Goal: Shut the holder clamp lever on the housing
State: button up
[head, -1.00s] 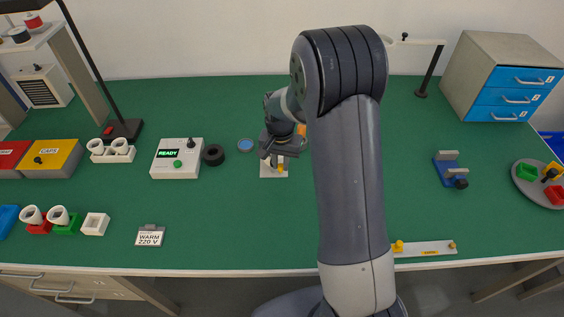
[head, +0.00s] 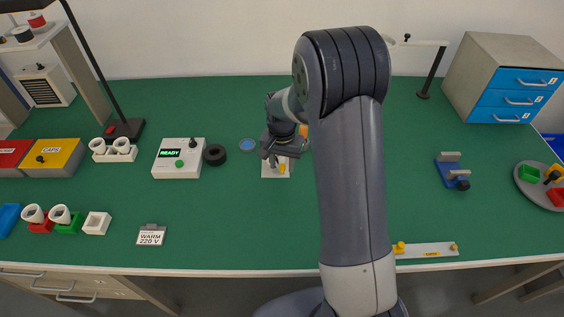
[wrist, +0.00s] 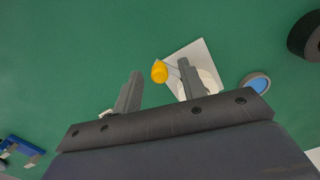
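The housing sits on a white base plate (head: 268,172) in the middle of the green table, and my gripper hides most of it. The plate also shows in the wrist view (wrist: 203,52), with a round pale part partly behind my right finger. My gripper (wrist: 160,70) is open, with green table showing between the left finger and the lever. Whether the right finger touches the lever cannot be told.
A black ring (head: 215,154) and a blue disc (head: 247,145) lie left of the housing. The white READY box (head: 178,158) is farther left. A blue fixture (head: 453,172) stands at right. The table in front of the housing is clear.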

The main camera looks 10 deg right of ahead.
notch_tip(320, 180, up, 11)
jog(key=shift+b, duration=0.45)
jog(key=shift+f, duration=0.2)
notch_tip(320, 180, down, 11)
jog(key=shift+r+p, duration=0.1)
jog(key=shift+p, duration=0.45)
jog(key=shift+d+r+n, duration=0.1)
jog(key=shift+d+n, duration=0.05)
jog(key=shift+n, duration=0.15)
